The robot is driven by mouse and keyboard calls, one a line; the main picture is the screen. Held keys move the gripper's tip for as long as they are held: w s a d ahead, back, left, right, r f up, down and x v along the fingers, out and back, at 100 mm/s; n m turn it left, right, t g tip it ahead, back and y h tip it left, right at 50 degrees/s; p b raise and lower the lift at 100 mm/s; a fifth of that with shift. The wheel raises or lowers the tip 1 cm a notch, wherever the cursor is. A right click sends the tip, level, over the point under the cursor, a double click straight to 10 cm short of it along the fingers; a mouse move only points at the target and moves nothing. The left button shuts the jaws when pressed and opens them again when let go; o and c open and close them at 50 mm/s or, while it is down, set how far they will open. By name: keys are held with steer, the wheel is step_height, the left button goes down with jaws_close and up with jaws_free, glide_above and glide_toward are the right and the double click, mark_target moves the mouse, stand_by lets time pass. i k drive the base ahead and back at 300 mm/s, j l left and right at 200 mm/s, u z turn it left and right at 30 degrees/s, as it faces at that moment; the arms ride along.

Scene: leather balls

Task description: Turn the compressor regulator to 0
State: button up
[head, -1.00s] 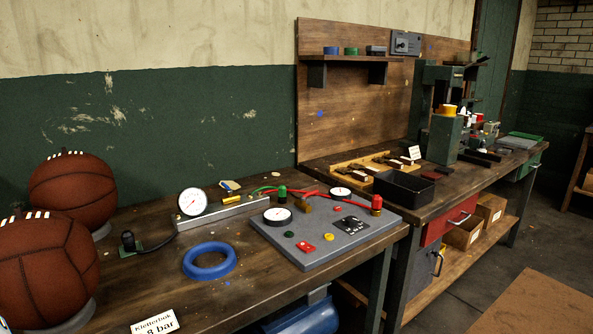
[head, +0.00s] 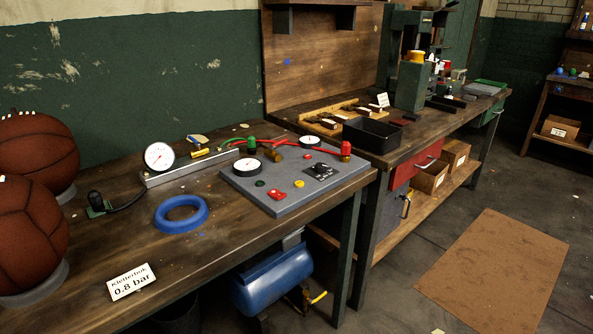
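A grey panel (head: 330,190) lies on the near workbench. It carries a round white gauge (head: 247,168), a second gauge (head: 310,142) further back, a green knob (head: 251,145), a brass fitting (head: 272,156), a red-capped part (head: 346,149), a red switch (head: 277,195), a yellow button (head: 299,184) and a black marked plate (head: 320,171). A blue compressor tank (head: 272,283) stands under the bench, with a yellow part (head: 318,297) low beside it. I cannot tell which part is the regulator, and the gauge readings are too small to read. My gripper is not in view.
Two brown leather balls (head: 30,230) sit at the left. A blue ring (head: 181,213), a bar with a gauge (head: 159,156) and a "0.8 bar" card (head: 133,282) are on the bench. A second bench (head: 430,128) stands behind right. Floor at right is open, with a brown mat (head: 495,270).

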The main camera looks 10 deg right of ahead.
mark_target(320, 168)
steer(key=i+j, duration=0.2)
steer(key=i, duration=0.3)
steer(key=i+j, duration=0.15)
steer(key=i, duration=0.3)
steer(key=z, duration=0.05)
